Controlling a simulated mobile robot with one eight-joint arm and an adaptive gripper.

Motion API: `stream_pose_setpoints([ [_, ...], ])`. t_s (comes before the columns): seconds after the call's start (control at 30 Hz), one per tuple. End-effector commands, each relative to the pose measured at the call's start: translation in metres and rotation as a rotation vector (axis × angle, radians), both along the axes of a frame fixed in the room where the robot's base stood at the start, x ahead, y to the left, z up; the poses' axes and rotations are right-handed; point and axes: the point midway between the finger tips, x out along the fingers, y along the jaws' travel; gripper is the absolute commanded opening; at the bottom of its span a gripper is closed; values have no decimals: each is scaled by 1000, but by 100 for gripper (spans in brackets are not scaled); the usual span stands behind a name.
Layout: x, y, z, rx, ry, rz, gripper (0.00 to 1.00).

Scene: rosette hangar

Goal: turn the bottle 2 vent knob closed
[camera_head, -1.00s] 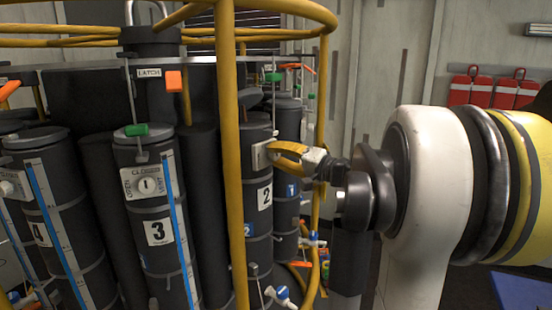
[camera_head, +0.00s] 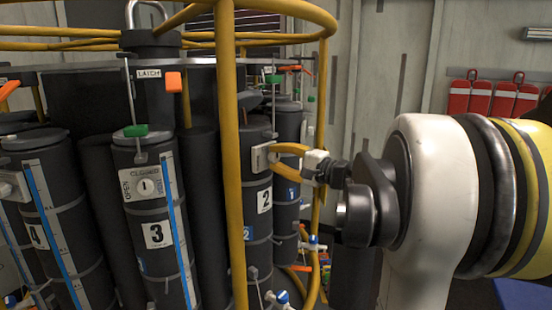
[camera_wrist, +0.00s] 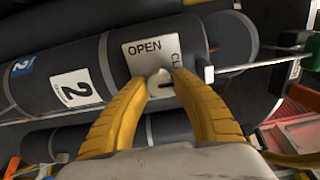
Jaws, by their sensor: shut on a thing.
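Bottle 2 (camera_head: 257,218) is a dark upright cylinder with a white number label, standing behind a yellow frame post. Its white vent plate (camera_wrist: 140,52) reads OPEN in the wrist view, with part of a second word, "CL", along its right side. The small pale vent knob (camera_wrist: 159,82) is at the plate's middle, between my yellow fingertips. My gripper (camera_head: 273,154) reaches the plate from the right and is shut on the knob. It also shows in the wrist view (camera_wrist: 160,76). The fingers partly cover the knob, so its pointer direction is hard to tell.
Bottle 3 (camera_head: 157,205) has a similar plate, left of the yellow post (camera_head: 233,190). A yellow ring (camera_head: 285,8) runs overhead. Blue-handled valves (camera_head: 313,242) sit low beside bottle 2. In the wrist view, a rod with a green end (camera_wrist: 285,53) passes right of the plate.

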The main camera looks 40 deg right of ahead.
Motion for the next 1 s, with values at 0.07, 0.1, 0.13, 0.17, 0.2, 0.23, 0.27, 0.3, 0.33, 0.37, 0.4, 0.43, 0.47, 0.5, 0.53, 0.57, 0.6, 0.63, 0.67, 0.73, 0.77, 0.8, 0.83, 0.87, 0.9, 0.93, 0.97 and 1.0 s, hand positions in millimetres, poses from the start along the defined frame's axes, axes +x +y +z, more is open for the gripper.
stream_pose_setpoints([
  [0.07, 0, 0, 1, 2, -2, 0, 0],
  [0.1, 0, 0, 1, 2, -2, 0, 0],
  [0.13, 0, 0, 1, 2, -2, 0, 0],
  [0.17, 0, 0, 1, 1, -2, 0, 0],
  [0.2, 0, 0, 1, 1, -2, 0, 0],
  [0.23, 0, 0, 1, 1, -2, 0, 0],
  [0.27, 0, 0, 1, 1, -2, 0, 37],
  [0.3, 0, 0, 1, 1, -2, 0, 49],
  [0.33, 0, 0, 1, 1, -2, 0, 52],
  [0.37, 0, 0, 1, 1, -2, 0, 52],
  [0.4, 0, 0, 1, 1, -2, 0, 52],
  [0.43, 0, 0, 1, 0, -1, 0, 52],
  [0.47, 0, 0, 1, 0, -1, 0, 52],
  [0.5, 0, 0, 1, 0, -1, 0, 52],
  [0.53, 0, 0, 0, 0, -1, 0, 52],
  [0.57, 0, 0, 0, 0, -1, 0, 52],
  [0.6, 0, 0, 0, 0, -1, 0, 52],
  [0.63, -1, 0, 0, 0, -1, 0, 52],
  [0.67, -3, -1, 0, 0, -1, -1, 52],
  [0.73, -9, -2, 0, 0, -1, -2, 52],
  [0.77, -13, -3, 0, 0, -1, -2, 52],
  [0.8, -20, -4, 0, 0, -1, -3, 52],
  [0.83, -26, -5, 0, 0, -1, -4, 52],
  [0.87, -33, -5, 0, 0, -1, -4, 52],
  [0.9, -42, -7, 0, 0, -1, -5, 52],
  [0.93, -49, -8, 0, 0, -1, -5, 52],
  [0.97, -56, -9, 0, 0, -1, -5, 52],
  [1.0, -65, -10, 0, 0, -1, -5, 52],
])
